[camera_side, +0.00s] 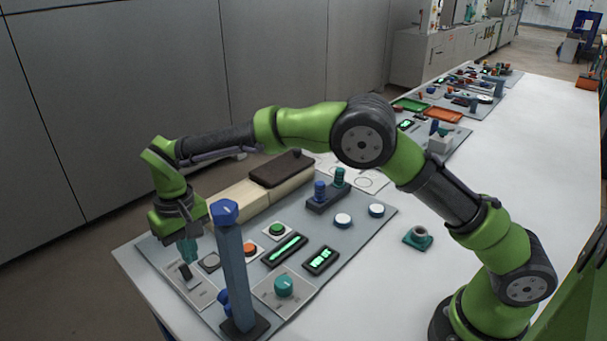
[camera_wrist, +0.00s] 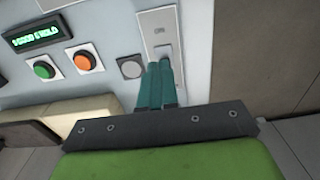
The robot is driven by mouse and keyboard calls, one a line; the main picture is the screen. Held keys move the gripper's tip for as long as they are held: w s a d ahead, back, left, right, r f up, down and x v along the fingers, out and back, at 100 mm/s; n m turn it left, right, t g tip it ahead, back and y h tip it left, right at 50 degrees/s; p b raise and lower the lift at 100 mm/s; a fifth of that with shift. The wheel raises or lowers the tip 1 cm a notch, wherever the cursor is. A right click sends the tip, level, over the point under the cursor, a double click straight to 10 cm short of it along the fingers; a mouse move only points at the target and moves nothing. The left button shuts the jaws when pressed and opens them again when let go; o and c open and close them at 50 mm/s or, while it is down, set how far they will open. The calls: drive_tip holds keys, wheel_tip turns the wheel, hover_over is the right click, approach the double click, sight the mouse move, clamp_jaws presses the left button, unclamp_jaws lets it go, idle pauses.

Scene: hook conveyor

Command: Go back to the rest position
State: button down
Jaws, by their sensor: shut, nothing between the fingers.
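My gripper (camera_side: 188,258) is at the far left of the grey panel (camera_side: 215,312), pointing down, with its teal fingers together and nothing held. In the wrist view the shut fingers (camera_wrist: 160,68) reach over the lower end of that light plate (camera_wrist: 158,22) and partly hide the switch. I cannot tell whether the fingertips touch the lever. My arm is stretched out over the panel from its base at the lower right.
A tall blue post (camera_side: 233,270) stands just right of my gripper. A cream block (camera_side: 233,200) with a dark brown top (camera_side: 282,168) lies behind. Orange (camera_side: 251,249) and green (camera_side: 277,229) buttons, displays and a teal knob (camera_side: 284,285) fill the panel. The table's right side is clear.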

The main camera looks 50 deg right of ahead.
drive_tip(key=s+d+r+m+t+y, duration=0.1)
drive_tip(key=s+d+r, duration=0.3)
drive_tip(key=d+r, duration=0.25)
drive_tip(key=s+d+r+m+t+y, duration=0.1)
drive_tip(key=s+d+r+t, duration=0.1)
drive_tip(key=s+d+r, duration=0.35)
drive_tip(key=s+d+r+m+t, duration=0.1)
drive_tip(key=s+d+t, duration=0.1)
drive_tip(key=s+d, duration=0.3)
drive_tip(key=s+d+r+m+t, duration=0.1)
drive_tip(key=s+d, duration=0.4)
drive_tip(key=s, duration=0.5)
drive_tip(key=shift+s+d+r+t, duration=0.15)
drive_tip(key=shift+s+r+t, duration=0.1)
drive_tip(key=shift+r+t, duration=0.3)
